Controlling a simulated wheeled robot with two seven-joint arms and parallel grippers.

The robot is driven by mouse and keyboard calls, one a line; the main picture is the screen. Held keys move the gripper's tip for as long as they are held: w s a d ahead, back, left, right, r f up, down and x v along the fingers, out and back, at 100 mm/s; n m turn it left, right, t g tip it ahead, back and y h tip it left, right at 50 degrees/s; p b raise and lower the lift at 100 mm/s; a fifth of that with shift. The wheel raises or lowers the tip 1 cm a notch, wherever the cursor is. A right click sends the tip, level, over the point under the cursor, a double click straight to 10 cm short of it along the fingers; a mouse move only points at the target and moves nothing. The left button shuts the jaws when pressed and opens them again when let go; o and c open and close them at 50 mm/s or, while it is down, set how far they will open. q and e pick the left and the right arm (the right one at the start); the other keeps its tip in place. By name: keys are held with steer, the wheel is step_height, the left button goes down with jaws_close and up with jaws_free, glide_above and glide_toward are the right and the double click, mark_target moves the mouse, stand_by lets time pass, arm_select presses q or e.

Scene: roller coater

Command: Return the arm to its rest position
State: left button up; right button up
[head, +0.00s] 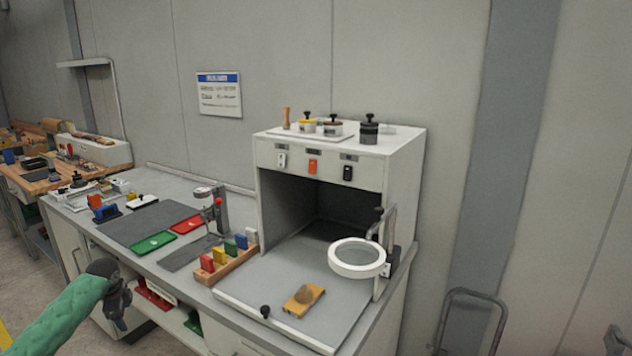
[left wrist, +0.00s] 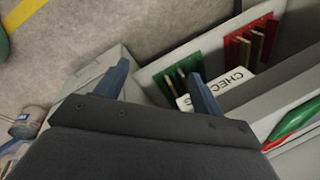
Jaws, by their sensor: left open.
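My left arm (head: 62,318), in a green sleeve, comes in from the lower left of the head view. Its gripper (head: 118,308) hangs in front of the workbench, below the bench top's front edge, pointing down. In the left wrist view the two blue-grey fingers of my left gripper (left wrist: 160,88) stand wide apart with nothing between them. Below them are the floor and an open shelf. My right gripper is not in view.
A grey bench (head: 135,268) carries red and green trays, a wooden block rack (head: 228,265) and a white cabinet (head: 400,160) with a ring magnifier (head: 334,258). The shelf holds red and green racks (left wrist: 180,75) and a "CHEC" sign (left wrist: 228,84). Open floor lies left.

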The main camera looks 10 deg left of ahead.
arm_select(q)
steer(key=w+a+r+n+t+y, duration=0.45)
steer(key=a+r+n+y, duration=0.35)
steer(key=a+n, duration=0.3)
steer(key=s+d+f+m+g+h, duration=0.15)
steer(key=s+d+f, duration=0.35)
steer(key=d+f, duration=0.6)
steer(key=s+d+f+h, duration=0.2)
steer(key=s+d+f, duration=0.3)
steer(key=d+f, duration=0.65)
steer(key=s+d+f+g+h, duration=0.1)
steer(key=s+d+f, duration=0.55)
steer(key=f, duration=0.75)
steer(key=s+d+f+g+h, duration=0.1)
steer(key=s+d+f, duration=0.3)
steer(key=s+d, duration=0.5)
steer(key=s+d+f+g+h, duration=0.1)
steer(key=s+d+f, duration=0.4)
steer(key=s+d, duration=0.5)
steer(key=s+d+f+g+h, duration=0.1)
steer(key=s+d+f+h, duration=0.2)
steer(key=s+d, duration=0.7)
steer(key=d+f, duration=0.2)
steer(key=d, duration=0.8)
steer(key=shift+d+h, duration=0.3)
steer(key=shift+h, duration=0.05)
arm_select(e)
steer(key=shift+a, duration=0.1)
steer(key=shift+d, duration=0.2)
